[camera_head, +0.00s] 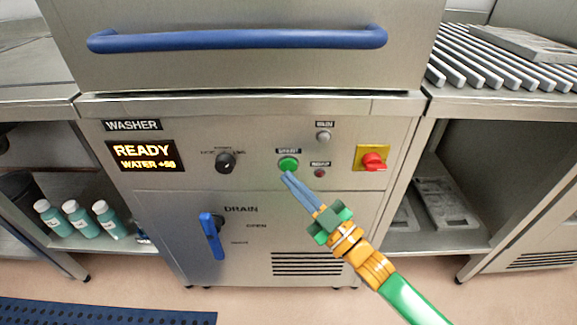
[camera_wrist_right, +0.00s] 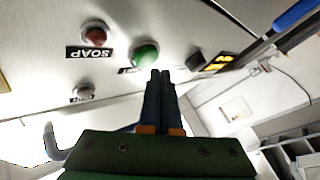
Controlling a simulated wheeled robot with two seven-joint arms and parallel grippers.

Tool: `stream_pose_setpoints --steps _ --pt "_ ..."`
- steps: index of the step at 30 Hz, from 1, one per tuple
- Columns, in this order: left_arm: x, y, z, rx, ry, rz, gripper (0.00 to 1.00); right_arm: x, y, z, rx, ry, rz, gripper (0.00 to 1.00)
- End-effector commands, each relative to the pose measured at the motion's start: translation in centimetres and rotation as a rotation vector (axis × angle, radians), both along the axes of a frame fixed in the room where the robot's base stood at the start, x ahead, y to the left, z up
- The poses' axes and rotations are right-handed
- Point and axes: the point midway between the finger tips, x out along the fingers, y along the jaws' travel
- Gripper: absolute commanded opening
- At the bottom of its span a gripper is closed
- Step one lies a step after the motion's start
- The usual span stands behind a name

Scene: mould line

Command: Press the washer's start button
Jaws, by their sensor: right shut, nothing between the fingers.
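The washer (camera_head: 200,130) has a grey steel front with a lit display (camera_head: 143,157) reading "READY". The green start button (camera_head: 288,163) is on its panel, under a small label. In the right wrist view the green button (camera_wrist_right: 145,54) is just beyond the fingertips. My right gripper (camera_head: 287,177) reaches in from the lower right. Its blue fingers are shut and empty, with the tips just below the button in the head view. I cannot tell whether they touch it. In the wrist view the shut fingers (camera_wrist_right: 160,73) point at the panel beside the button. My left gripper is out of view.
Near the button are a black knob (camera_head: 226,162), a white button (camera_head: 323,137), a small red button (camera_head: 320,172) and a red switch on yellow (camera_head: 374,160). A blue drain handle (camera_head: 212,235) is lower left. A blue bar handle (camera_head: 238,40) crosses the door above.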

Motion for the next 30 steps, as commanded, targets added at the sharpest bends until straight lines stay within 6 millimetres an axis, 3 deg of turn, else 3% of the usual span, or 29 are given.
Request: stream_pose_setpoints --steps 14,30 --pt "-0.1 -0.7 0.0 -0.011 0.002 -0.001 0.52 0.0 0.0 0.0 0.000 0.000 0.000 0.00" --pt "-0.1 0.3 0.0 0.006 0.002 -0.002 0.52 0.0 0.0 0.0 0.000 0.000 0.000 0.00"
